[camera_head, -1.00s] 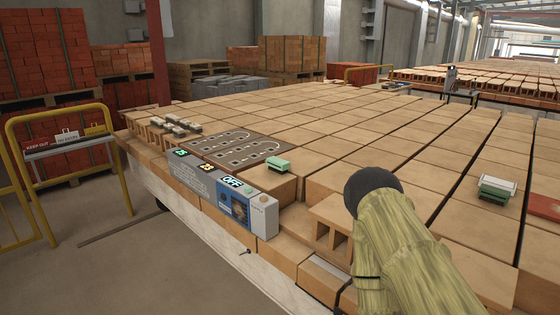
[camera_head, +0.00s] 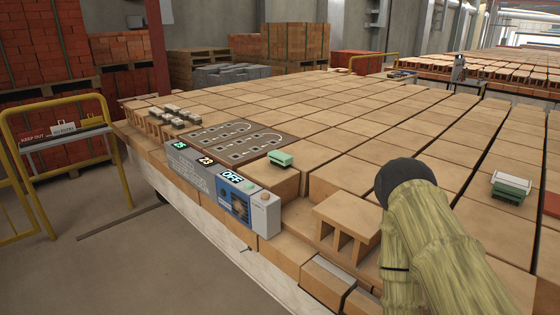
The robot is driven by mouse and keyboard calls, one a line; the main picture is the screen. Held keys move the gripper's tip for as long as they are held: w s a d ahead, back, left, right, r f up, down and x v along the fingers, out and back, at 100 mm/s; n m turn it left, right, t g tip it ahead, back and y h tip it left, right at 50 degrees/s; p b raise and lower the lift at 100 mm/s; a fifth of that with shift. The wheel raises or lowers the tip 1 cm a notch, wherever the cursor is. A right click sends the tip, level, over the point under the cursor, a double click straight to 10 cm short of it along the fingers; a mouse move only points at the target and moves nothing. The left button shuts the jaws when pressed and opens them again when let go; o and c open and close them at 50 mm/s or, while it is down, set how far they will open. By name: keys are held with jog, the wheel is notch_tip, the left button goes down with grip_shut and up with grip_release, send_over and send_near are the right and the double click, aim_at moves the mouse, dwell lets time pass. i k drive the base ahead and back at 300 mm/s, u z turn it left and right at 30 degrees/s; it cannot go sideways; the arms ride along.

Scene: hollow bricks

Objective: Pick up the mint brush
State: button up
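A small mint-green block-like thing (camera_head: 280,159), which looks like the mint brush, lies on the brick surface just right of a dark slotted board. A second thing, white above and darker green below (camera_head: 511,187), lies on the bricks at the right. My arm, in a yellow-green sleeve with a dark rounded joint, rises from the lower right between the two. It covers part of the bricks there. My gripper is not visible. Nothing visible touches either green thing.
A control box (camera_head: 232,193) with lit displays, one reading OFF, stands along the near edge. A hollow brick (camera_head: 350,218) sits beside my arm. The slotted board (camera_head: 237,143) lies flat behind the box. A yellow rail (camera_head: 62,98) stands at left. The brick tops farther back are mostly clear.

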aim_at(282, 160)
jog(key=u, duration=0.4)
jog(key=k, duration=1.05)
jog(key=u, duration=1.3)
jog(key=i, duration=3.05)
jog(key=z, duration=1.55)
jog(key=i, duration=0.75)
jog(key=z, duration=0.9)
